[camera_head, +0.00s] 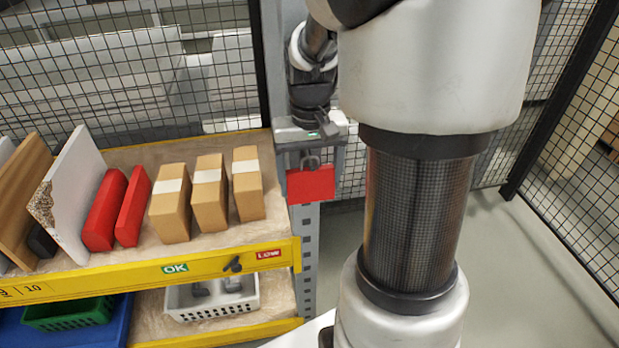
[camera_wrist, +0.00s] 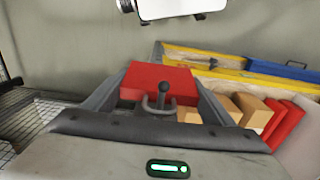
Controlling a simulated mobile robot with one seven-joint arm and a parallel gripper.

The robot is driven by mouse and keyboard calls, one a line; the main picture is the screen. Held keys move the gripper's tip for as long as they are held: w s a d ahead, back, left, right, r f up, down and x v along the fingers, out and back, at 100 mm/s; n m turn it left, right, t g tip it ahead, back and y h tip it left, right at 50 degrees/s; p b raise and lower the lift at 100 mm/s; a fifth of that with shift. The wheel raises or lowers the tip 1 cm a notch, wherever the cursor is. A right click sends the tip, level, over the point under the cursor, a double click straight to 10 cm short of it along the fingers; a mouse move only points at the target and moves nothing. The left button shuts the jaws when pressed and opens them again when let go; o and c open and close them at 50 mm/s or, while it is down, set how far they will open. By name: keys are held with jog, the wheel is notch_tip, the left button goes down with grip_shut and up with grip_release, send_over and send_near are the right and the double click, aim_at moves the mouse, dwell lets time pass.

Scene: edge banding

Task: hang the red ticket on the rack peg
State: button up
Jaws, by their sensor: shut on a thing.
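The red ticket (camera_head: 311,187) is a flat red piece with a small grey loop and a dark knob at its upper edge. My gripper (camera_head: 311,173) is shut on the ticket and holds it up beside the rack's right end, in front of the grey post. In the wrist view the ticket (camera_wrist: 157,76) sits between the two fingers of my gripper (camera_wrist: 158,86), with the loop and knob facing the camera. A small dark peg (camera_head: 233,265) is on the yellow shelf front between the OK and LOW labels. The ticket is apart from it, up and to the right.
The shelf (camera_head: 210,255) carries several cardboard boxes (camera_head: 208,193), two red blocks (camera_head: 104,212) and upright boards (camera_head: 72,195). A white basket (camera_head: 212,297) and a green basket (camera_head: 68,314) stand below. Mesh fencing is behind and right; open floor lies at right.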

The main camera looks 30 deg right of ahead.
jog(key=shift+w+f, duration=0.1)
jog(key=shift+w, duration=0.15)
jog(key=o, duration=1.1)
notch_tip(320, 180, up, 17)
jog(key=p, duration=0.2)
jog(key=shift+s+a+r+n+t+p, duration=0.15)
jog(key=shift+s+a+n+t+p, duration=0.65)
jog(key=shift+s+a, duration=1.1)
jog(key=shift+s+a+r+n+t+p, duration=0.35)
jog(key=shift+s+a+t, duration=0.7)
jog(key=shift+s+a, duration=0.8)
jog(key=shift+s+a+n+t+p, duration=0.55)
jog(key=shift+s+a+t, duration=0.4)
jog(key=shift+s+a, duration=0.95)
jog(key=shift+s+d, duration=0.1)
jog(key=shift+d, duration=0.05)
